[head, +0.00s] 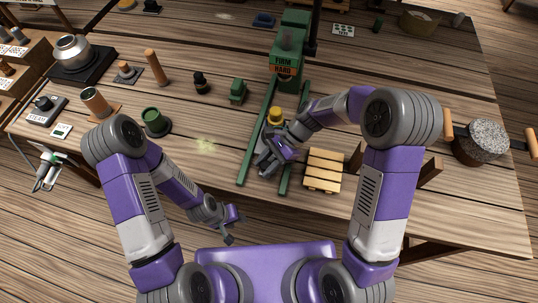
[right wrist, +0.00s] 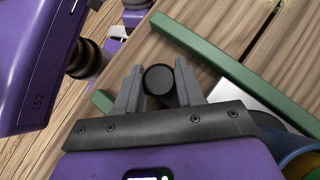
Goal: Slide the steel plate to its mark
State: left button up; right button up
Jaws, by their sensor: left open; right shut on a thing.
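Two long green rails (head: 256,140) run from a green machine (head: 290,55) toward the table's front edge. My right gripper (head: 272,158) is over the front part of the rails. In the right wrist view its fingers are shut on a black round-ended handle (right wrist: 159,80). A pale grey flat piece, apparently the steel plate (right wrist: 243,91), shows in part beside a rail; the rest is hidden by the gripper. A yellow-topped piece (head: 275,116) stands between the rails just behind my right gripper. My left gripper (head: 232,224) is open and empty, before the front edge. I cannot make out the mark.
A slatted wooden rack (head: 323,170) lies right of the rails. A pale greenish patch (head: 206,145) shows on clear tabletop left of the rails.

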jog(key=shift+w+d+r+p, duration=0.1)
jog(key=shift+w+d+p, duration=0.15)
jog(key=shift+w, duration=0.6)
jog(key=shift+w+d+p, duration=0.1)
jog(key=shift+w+p, duration=0.15)
jog(key=shift+w, duration=0.55)
jog(key=shift+w+d+r+p, duration=0.1)
jog(key=shift+w+d+p, duration=0.15)
jog(key=shift+w, duration=0.6)
jog(key=shift+w+d+p, duration=0.2)
jog(key=shift+w+d, duration=0.05)
jog(key=shift+w, duration=0.65)
jog(key=shift+w+d+p, duration=0.15)
jog(key=shift+w+d, duration=0.15)
jog(key=shift+w, duration=0.55)
jog(key=shift+w+d+p, duration=0.2)
jog(key=shift+w+d, duration=0.05)
jog(key=shift+w, duration=0.65)
jog(key=o, duration=1.1)
jog(key=shift+f, duration=0.15)
jog(key=shift+d, duration=0.1)
jog(key=shift+d, duration=0.1)
jog(key=p+v, duration=0.1)
jog(key=v, duration=0.6)
jog(key=shift+w+d, duration=0.1)
